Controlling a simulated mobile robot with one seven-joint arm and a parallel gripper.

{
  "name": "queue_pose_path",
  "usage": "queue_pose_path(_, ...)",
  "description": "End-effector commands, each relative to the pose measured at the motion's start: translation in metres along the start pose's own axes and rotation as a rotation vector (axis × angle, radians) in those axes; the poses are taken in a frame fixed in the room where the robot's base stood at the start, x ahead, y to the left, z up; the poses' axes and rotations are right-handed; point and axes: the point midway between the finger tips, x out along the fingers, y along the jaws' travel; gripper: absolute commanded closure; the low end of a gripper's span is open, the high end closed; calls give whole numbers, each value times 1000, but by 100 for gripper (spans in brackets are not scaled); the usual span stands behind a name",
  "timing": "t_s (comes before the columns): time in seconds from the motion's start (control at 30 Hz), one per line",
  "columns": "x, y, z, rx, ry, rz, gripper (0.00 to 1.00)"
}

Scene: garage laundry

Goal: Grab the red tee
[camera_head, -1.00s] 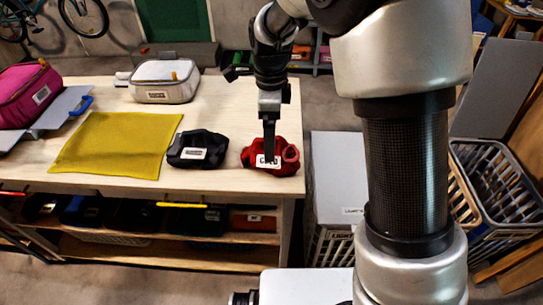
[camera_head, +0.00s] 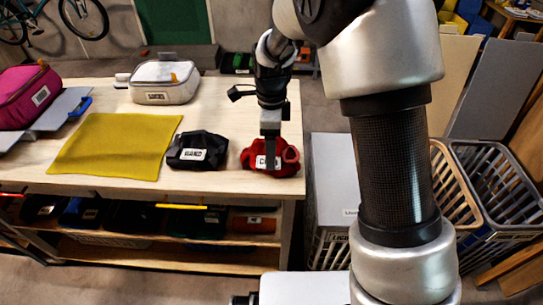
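The red tee (camera_head: 287,158) is a crumpled red bundle with a white label, lying near the right front corner of the wooden table (camera_head: 225,110). My gripper (camera_head: 271,168) points straight down at it. The fingers overlap the tee's middle in the picture and cover part of its label. I see the fingers edge-on as one narrow bar, so their opening does not show. I cannot tell whether they touch the cloth. The tee rests on the tabletop.
A black labelled bundle (camera_head: 198,150) lies just left of the tee. A yellow cloth (camera_head: 115,146), a white pouch (camera_head: 163,82) and a magenta bag (camera_head: 28,95) are farther left. A lidded bin (camera_head: 335,170) and a grey basket (camera_head: 495,190) stand right of the table.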

Motion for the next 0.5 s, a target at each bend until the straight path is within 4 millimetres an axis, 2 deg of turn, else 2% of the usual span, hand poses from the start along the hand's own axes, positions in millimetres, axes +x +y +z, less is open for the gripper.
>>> queue_pose_path(0.47,-2,1,0,-1,1,2,55)
queue_pose_path(0.5,-7,0,0,-1,0,1,60)
